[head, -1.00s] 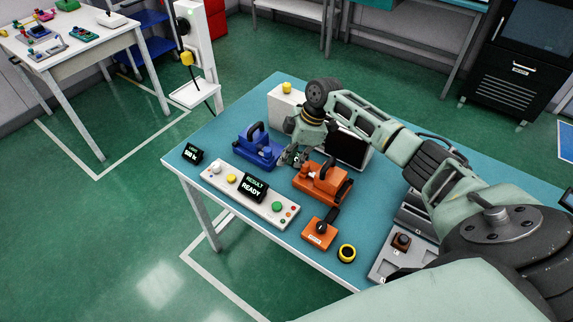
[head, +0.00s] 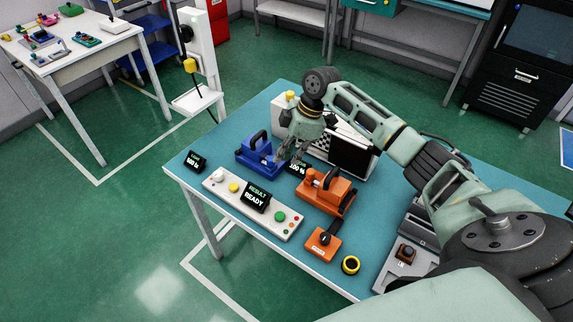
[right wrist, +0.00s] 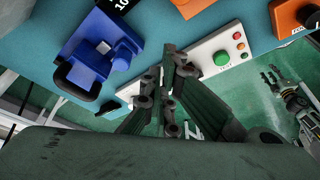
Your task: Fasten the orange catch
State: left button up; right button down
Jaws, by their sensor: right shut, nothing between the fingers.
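The orange fixture (head: 340,200) stands on the teal table, with a dark curved handle on top and a smaller orange part at its left end. I cannot tell from here whether its catch is fastened. Only part of its orange body (right wrist: 190,6) shows at the top of the right wrist view. My right gripper (head: 285,157) is shut and empty, above the table between the blue fixture (head: 258,158) and the orange one, apart from the orange one. Its fingers (right wrist: 168,62) also show in the right wrist view. Another gripper, apparently my left (right wrist: 268,75), shows small at the right; its opening is unclear.
A white panel (head: 225,188) with buttons and a READY display lies in front. A black screen (head: 352,156) and a 100 % display (head: 298,168) stand behind.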

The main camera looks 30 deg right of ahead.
jog(key=v, duration=0.5)
jog(key=shift+s+b, duration=0.1)
jog(key=shift+b, duration=0.3)
jog(key=shift+s, duration=0.1)
